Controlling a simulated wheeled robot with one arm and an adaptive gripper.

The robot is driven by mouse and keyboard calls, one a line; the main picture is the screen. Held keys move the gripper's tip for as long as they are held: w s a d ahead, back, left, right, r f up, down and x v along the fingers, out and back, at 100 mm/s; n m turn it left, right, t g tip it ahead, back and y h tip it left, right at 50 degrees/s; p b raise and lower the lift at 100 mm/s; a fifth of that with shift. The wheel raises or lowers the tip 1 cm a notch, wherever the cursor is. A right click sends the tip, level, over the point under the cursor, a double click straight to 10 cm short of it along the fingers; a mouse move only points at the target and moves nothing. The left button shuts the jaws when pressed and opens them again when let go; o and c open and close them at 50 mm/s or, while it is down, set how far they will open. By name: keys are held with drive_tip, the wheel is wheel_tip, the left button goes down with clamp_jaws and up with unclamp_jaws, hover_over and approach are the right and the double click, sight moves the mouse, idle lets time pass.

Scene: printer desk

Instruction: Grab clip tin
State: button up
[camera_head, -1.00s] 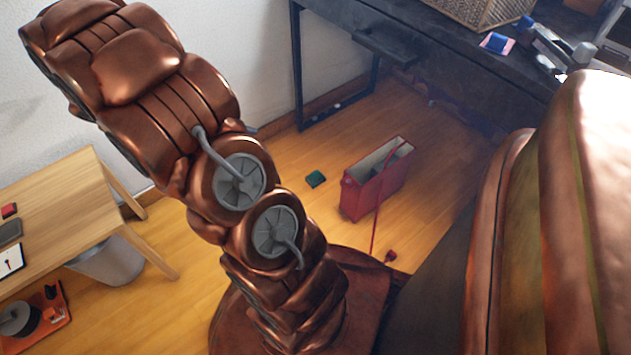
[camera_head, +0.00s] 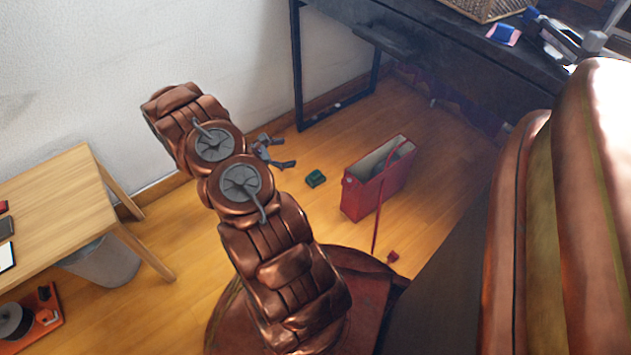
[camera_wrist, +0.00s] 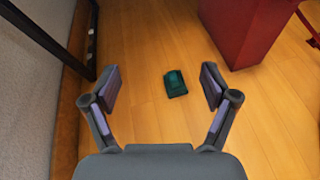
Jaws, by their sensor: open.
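A small dark green tin (camera_head: 316,178), which looks like the clip tin, lies on the wooden floor to the left of a red box. In the wrist view the green tin (camera_wrist: 175,83) shows between and beyond my fingertips, nearer the right one. My gripper (camera_wrist: 158,85) is open and empty, above the floor and apart from the tin. In the head view my gripper (camera_head: 275,152) shows small at the end of my arm, left of the tin. Nothing hides the tin.
A wooden table (camera_head: 60,200) and grey bin (camera_head: 103,262) are at left.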

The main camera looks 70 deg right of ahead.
sight(311, 179)
drive_tip(key=s+d+f+n, duration=0.1)
drive_tip(key=f, duration=0.5)
drive_tip(key=s+d+f+n+t+b, duration=0.1)
drive_tip(key=f, duration=0.4)
drive_tip(key=s+d+f+n, duration=0.1)
drive_tip(key=f, duration=0.5)
drive_tip(key=shift+s+f+n+t+h, duration=0.25)
drive_tip(key=shift+f+n+t+h, duration=0.05)
drive_tip(key=shift+f+n+h, duration=0.1)
drive_tip(key=shift+s+d+f+b, duration=0.25)
drive_tip(key=shift+d+f+b, duration=0.1)
drive_tip(key=shift+d+b, duration=0.15)
drive_tip(key=b+x, duration=0.3)
drive_tip(key=x, duration=0.2)
drive_tip(key=shift+s+d+f+b, duration=0.1)
drive_tip(key=shift+s+f+b, duration=0.1)
drive_tip(key=shift+f+b, duration=0.2)
drive_tip(key=shift+s+d, duration=0.2)
drive_tip(key=shift+d, duration=0.15)
drive_tip(key=c, duration=1.3)
